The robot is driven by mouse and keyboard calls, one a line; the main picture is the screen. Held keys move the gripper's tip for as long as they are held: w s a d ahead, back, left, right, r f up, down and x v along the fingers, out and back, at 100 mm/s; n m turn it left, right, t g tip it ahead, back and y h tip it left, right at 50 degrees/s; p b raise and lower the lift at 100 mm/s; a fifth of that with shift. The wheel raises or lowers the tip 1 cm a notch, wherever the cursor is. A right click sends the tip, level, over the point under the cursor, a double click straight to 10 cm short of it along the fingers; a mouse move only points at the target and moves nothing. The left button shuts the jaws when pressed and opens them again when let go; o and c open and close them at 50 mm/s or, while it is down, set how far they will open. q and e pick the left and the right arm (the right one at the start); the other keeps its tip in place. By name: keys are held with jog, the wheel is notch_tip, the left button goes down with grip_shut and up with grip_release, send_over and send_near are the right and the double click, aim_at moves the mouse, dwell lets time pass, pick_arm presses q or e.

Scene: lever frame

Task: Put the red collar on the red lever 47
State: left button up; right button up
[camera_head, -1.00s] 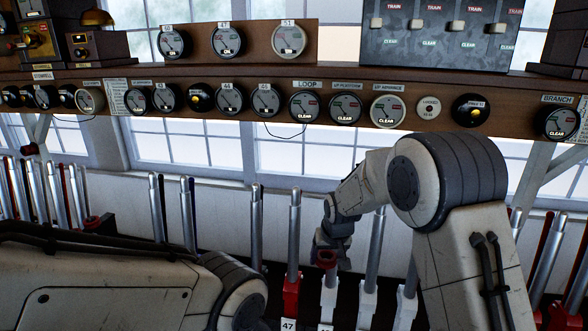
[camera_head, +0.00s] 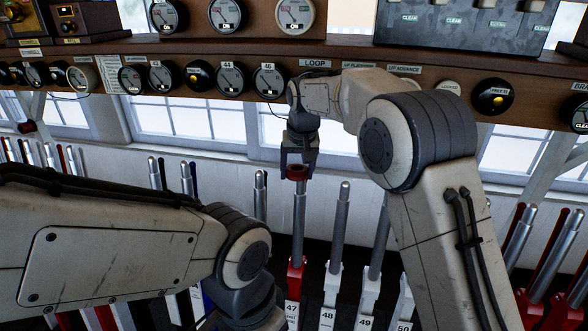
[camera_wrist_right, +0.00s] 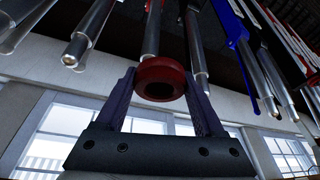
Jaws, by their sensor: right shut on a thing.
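The red collar (camera_head: 297,173) is held in my right gripper (camera_head: 298,165) at the top of lever 47 (camera_head: 298,222), which has a silver handle, a red lower part and a "47" plate. In the right wrist view the collar (camera_wrist_right: 161,70) sits between the two fingertips of my gripper (camera_wrist_right: 160,82), its dark hole facing the camera. A silver handle (camera_wrist_right: 153,30) runs up behind the collar, and its end is hidden. No tip shows through the hole. I cannot tell whether the collar touches the tip. My left gripper is out of view.
Lever 48 (camera_head: 338,228) with a white lower part stands close to the right of lever 47. Another silver lever (camera_head: 260,200) stands to its left. The shelf with dials (camera_head: 268,80) runs behind and above my right gripper. My left forearm covers the lower left.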

aim_at(301, 183)
jog(key=w+p, duration=0.3)
jog(key=w+d+f+p, duration=0.1)
jog(key=w+p, duration=0.1)
jog(key=shift+w, duration=0.1)
jog(key=shift+w+d+f+p, duration=0.15)
jog(key=shift+w+f+p, duration=0.3)
jog(key=shift+w+p, duration=0.35)
jog(key=shift+s, duration=0.15)
jog(key=shift+f, duration=0.1)
dwell(0.5)
jog(key=shift+s+f+b, duration=0.15)
jog(key=shift+f+b, duration=0.6)
jog(key=shift+f, duration=0.2)
jog(key=shift+s+f+b, duration=0.2)
jog(key=shift+f+b, duration=0.6)
jog(key=shift+f, duration=0.2)
jog(key=shift+s+f+b, duration=0.15)
jog(key=shift+f+b, duration=0.6)
jog(key=shift+f, duration=0.2)
jog(key=o, duration=1.3)
jog(key=shift+c, duration=0.2)
